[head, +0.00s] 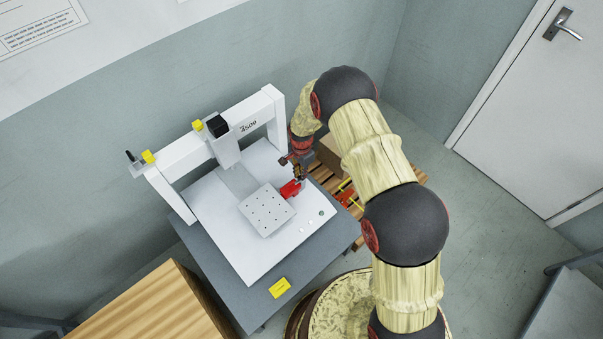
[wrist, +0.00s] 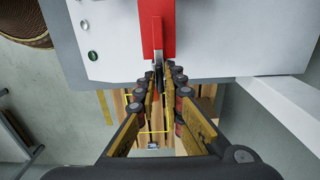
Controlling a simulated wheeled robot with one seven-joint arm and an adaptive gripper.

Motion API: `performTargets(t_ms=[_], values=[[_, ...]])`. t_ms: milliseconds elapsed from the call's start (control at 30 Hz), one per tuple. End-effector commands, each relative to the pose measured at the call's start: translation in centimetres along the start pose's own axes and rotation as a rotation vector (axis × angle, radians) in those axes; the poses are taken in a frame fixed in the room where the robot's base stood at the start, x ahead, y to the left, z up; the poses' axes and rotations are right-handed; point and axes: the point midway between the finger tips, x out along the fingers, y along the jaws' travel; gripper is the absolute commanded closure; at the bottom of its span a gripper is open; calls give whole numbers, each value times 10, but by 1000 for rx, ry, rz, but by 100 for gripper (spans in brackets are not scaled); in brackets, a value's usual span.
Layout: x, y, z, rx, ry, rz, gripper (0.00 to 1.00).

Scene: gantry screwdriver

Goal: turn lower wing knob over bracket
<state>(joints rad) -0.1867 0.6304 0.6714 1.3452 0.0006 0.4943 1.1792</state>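The red bracket (head: 290,189) stands at the right edge of the square plate with holes (head: 267,210) in the head view. In the wrist view the bracket (wrist: 151,28) is at the top centre. I cannot tell whether this is the wing knob. My gripper (head: 299,172) is beside the bracket. In the wrist view its fingertips (wrist: 160,72) sit close together on both sides of the thin piece. Whether they touch it is unclear.
A white gantry (head: 245,120) spans the white base plate (head: 235,247) on a grey table. A yellow label (head: 280,288) is at the front. A wooden pallet (head: 382,182) with a box (head: 328,153) lies beyond the table's right edge. A wooden surface (head: 140,310) is at lower left.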

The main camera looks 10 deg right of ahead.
Motion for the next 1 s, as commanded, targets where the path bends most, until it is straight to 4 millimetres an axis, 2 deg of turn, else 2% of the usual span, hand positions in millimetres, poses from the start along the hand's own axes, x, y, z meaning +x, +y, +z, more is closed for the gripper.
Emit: performTargets(t_ms=[233,567,767,1000], values=[[0,0,0,-1,0,0,74],[-2,0,0,-1,0,0,74],[-27,-1,0,-1,1,-2,74],[-76,-1,0,-1,1,-3,74]])
